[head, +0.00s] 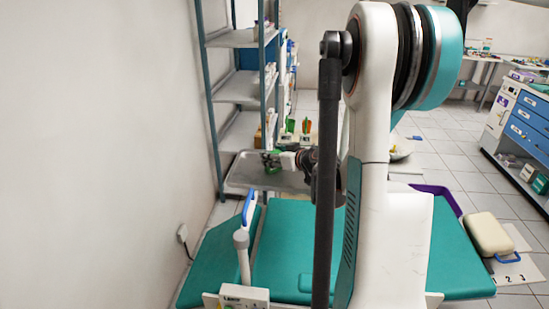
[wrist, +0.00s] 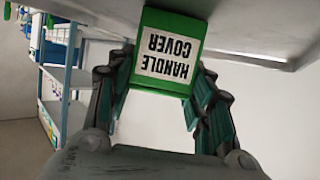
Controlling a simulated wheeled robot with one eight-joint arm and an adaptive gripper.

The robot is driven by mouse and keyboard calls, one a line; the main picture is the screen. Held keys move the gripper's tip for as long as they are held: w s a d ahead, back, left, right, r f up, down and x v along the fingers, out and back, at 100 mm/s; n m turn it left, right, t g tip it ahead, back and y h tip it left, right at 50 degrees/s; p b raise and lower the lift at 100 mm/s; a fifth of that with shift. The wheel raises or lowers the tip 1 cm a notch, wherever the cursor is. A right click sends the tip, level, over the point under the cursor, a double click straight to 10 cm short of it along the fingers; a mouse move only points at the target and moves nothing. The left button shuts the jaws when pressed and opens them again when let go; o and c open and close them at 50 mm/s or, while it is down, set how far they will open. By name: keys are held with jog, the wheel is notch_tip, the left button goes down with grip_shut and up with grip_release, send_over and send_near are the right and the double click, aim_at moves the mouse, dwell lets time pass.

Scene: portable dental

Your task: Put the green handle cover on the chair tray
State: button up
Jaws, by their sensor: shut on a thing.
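The green handle cover (wrist: 168,88) is a green block with a white label reading "HANDLE COVER", upside down in the wrist view. My gripper (wrist: 165,78) is shut on it, one finger on each side. In the head view my gripper (head: 281,161) is small and partly hidden by my arm, with green (head: 271,163) at its tip. The chair tray (head: 238,180) is a grey metal tray beyond the chair, and the gripper is over it. A pale surface, probably the tray, shows in the wrist view (wrist: 255,25). I cannot tell whether the cover touches it.
A teal dental chair (head: 285,235) lies below, with a white post with a blue top (head: 242,245) at its left. A metal shelf rack (head: 240,90) stands behind the tray, near the left wall. A blue-drawered cabinet (head: 520,125) is at right. My arm blocks the middle.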

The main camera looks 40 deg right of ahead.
jog(key=shift+f, duration=0.15)
jog(key=o, duration=0.8)
jog(key=shift+s+r, duration=0.2)
jog(key=shift+r, duration=0.1)
jog(key=p+v, duration=0.3)
jog(key=v, duration=0.8)
jog(key=shift+s, duration=0.2)
jog(key=shift+a+r, duration=0.1)
